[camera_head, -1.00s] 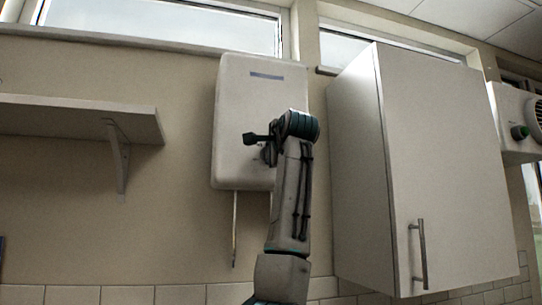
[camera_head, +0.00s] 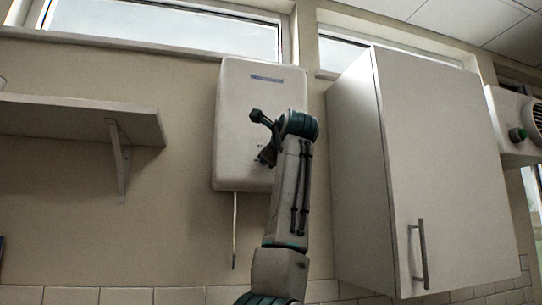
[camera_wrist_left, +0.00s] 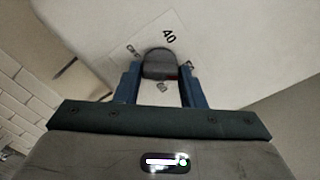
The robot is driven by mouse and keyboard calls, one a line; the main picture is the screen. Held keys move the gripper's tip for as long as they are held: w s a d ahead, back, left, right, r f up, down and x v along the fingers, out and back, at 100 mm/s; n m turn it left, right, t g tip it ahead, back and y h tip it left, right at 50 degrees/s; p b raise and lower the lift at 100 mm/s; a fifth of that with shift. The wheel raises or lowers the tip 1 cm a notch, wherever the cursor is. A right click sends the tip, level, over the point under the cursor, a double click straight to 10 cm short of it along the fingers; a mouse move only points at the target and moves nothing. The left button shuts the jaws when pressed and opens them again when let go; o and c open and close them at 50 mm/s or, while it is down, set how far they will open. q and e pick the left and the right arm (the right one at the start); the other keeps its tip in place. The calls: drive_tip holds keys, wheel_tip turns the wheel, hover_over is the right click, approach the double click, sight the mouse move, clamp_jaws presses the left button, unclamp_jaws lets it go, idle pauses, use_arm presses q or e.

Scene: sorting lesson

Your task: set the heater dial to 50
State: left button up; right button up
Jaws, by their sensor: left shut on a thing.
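The heater (camera_head: 238,95) is a white box on the wall, with a blue-grey strip near its top. In the left wrist view its dial (camera_wrist_left: 160,62) is a dark grey knob between the two blue fingers of my left gripper (camera_wrist_left: 160,80), which is shut on it. A "40" is printed on the scale plate (camera_wrist_left: 172,28) just above the knob; other marks beside it are partly hidden or unreadable. In the head view my left gripper (camera_head: 267,155) is at the heater's lower right, and my wrist hides most of the dial. My right gripper is not in view.
A white wall cupboard (camera_head: 445,150) with a bar handle stands close to the right of the heater. A shelf (camera_head: 75,120) is on the left wall. A second white unit (camera_head: 512,110) with a green knob is at the far right. A thin pipe (camera_head: 235,230) hangs below the heater.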

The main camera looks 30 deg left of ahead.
use_arm(q)
drive_tip(key=shift+f, duration=0.2)
idle(0.3)
drive_tip(key=o, duration=1)
drive_tip(key=shift+c, duration=0.2)
drive_tip(key=shift+d+r, duration=0.1)
drive_tip(key=b+v, duration=0.5)
drive_tip(key=v, duration=0.5)
drive_tip(key=shift+s+d, duration=0.2)
drive_tip(key=shift+s, duration=0.05)
